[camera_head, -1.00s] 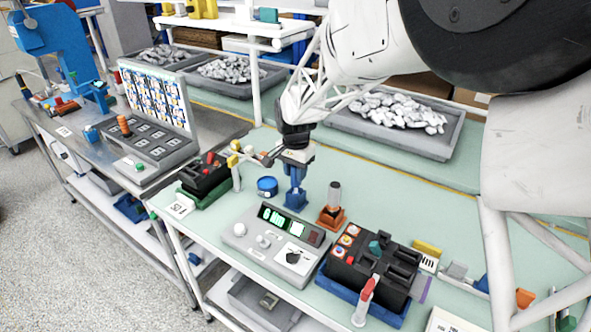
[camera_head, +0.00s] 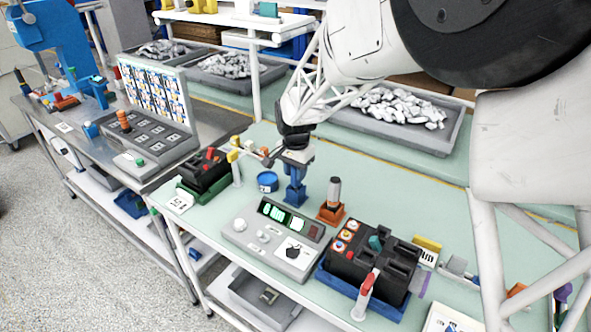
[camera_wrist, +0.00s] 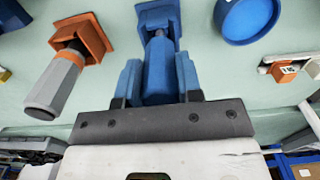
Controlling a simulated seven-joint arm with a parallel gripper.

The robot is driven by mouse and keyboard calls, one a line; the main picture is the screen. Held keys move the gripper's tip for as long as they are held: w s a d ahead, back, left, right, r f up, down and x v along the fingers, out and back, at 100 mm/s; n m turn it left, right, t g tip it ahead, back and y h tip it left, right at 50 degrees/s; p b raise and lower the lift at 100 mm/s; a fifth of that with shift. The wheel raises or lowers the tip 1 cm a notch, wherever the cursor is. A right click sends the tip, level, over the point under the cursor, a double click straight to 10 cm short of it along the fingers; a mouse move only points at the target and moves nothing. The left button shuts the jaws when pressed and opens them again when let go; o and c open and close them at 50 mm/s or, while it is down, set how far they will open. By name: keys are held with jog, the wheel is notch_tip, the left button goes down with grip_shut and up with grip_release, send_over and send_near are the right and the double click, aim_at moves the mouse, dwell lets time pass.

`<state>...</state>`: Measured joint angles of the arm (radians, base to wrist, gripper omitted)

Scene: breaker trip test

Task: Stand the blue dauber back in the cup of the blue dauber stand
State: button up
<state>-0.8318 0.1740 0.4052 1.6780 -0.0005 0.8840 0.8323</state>
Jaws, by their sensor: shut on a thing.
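The blue dauber (camera_wrist: 160,72) is between the fingers of my gripper (camera_wrist: 160,85), which is shut on it. Its far end points at the blue dauber stand (camera_wrist: 157,14), and its tip appears to be at or in the cup; the exact depth cannot be told. In the head view my gripper (camera_head: 296,172) is just above the blue stand (camera_head: 295,196) on the green bench, with the dauber roughly upright and mostly hidden by the blue fingers.
An orange stand (camera_head: 330,213) with a grey dauber (camera_head: 334,190) is close on the right. A round blue tin (camera_head: 267,181) is close on the left. A grey test box (camera_head: 272,238) and a black breaker (camera_head: 370,262) are in front.

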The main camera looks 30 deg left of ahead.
jog(key=shift+f, duration=0.25)
jog(key=o, duration=1)
jog(key=shift+r, duration=0.15)
jog(key=shift+r, duration=3.7)
jog(key=shift+d, duration=0.1)
